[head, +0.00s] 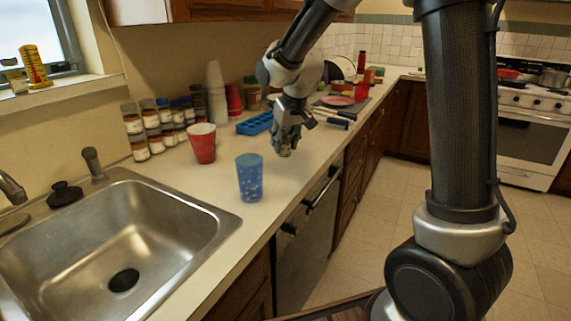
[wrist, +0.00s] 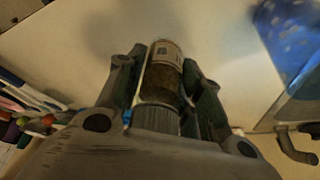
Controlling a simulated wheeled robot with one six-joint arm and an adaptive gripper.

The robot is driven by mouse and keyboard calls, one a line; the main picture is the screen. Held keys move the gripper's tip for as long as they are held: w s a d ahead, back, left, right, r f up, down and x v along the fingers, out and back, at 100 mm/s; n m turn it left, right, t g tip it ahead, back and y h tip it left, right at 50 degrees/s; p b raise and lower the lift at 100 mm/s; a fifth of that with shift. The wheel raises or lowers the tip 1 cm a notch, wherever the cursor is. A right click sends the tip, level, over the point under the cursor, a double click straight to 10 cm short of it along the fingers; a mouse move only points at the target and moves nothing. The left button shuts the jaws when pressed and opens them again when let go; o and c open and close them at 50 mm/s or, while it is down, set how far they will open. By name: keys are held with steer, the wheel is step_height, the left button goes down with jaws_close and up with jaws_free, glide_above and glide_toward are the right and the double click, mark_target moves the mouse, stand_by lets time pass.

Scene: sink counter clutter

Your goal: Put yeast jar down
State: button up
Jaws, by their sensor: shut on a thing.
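The yeast jar (wrist: 162,75) is a small clear jar with a pale label and brownish contents, seen between my fingers in the wrist view. My gripper (head: 287,145) is shut on it, one finger on each side. In the head view the gripper is over the counter, right of the blue cup, and only a small part of the jar (head: 285,152) shows below the fingers. I cannot tell whether the jar's base touches the counter.
A blue speckled cup (head: 250,179) and a red cup (head: 202,144) stand to the left. Several spice jars (head: 140,150) line the wall, near a blue ice tray (head: 255,124). The steel sink (head: 190,200) is at front left. The counter (head: 220,183) has bare room around the blue cup.

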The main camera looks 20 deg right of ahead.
mark_target(284, 158)
steer(key=shift+f, duration=3)
steer(key=o, duration=1.1)
steer(key=shift+f, duration=0.1)
